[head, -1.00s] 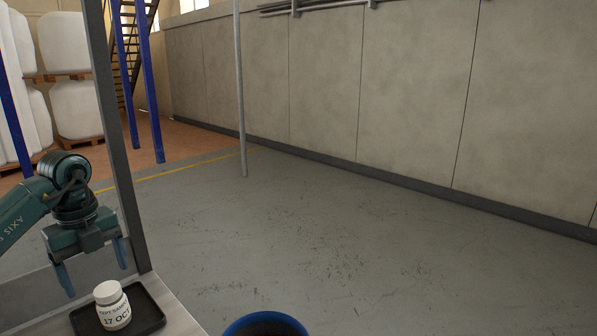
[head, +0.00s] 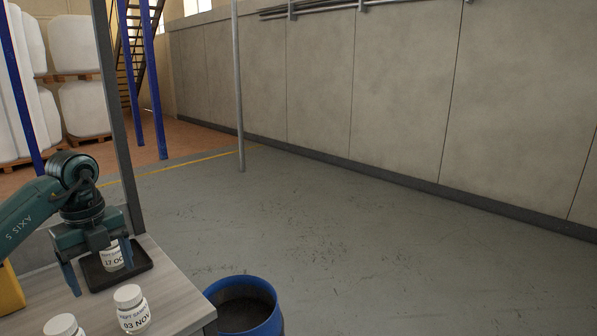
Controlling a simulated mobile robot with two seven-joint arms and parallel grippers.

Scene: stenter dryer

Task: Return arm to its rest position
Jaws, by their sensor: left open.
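My left gripper (head: 100,272) comes in from the left and points down, its blue fingers spread wide apart and empty. In this view it overlaps the black tray (head: 134,264) and partly hides the white labelled jar (head: 113,262) standing upright in it. The jar's label reads "17 OC", the rest being covered. I cannot tell how far the fingers are from the jar. My right gripper is not in view.
A jar marked "03 NOV" (head: 132,312) and another white jar (head: 63,326) stand on the table (head: 180,300). A blue drum (head: 260,318) stands beside the table's right end. A dark upright post (head: 122,130) rises behind the tray. The grey floor beyond is clear.

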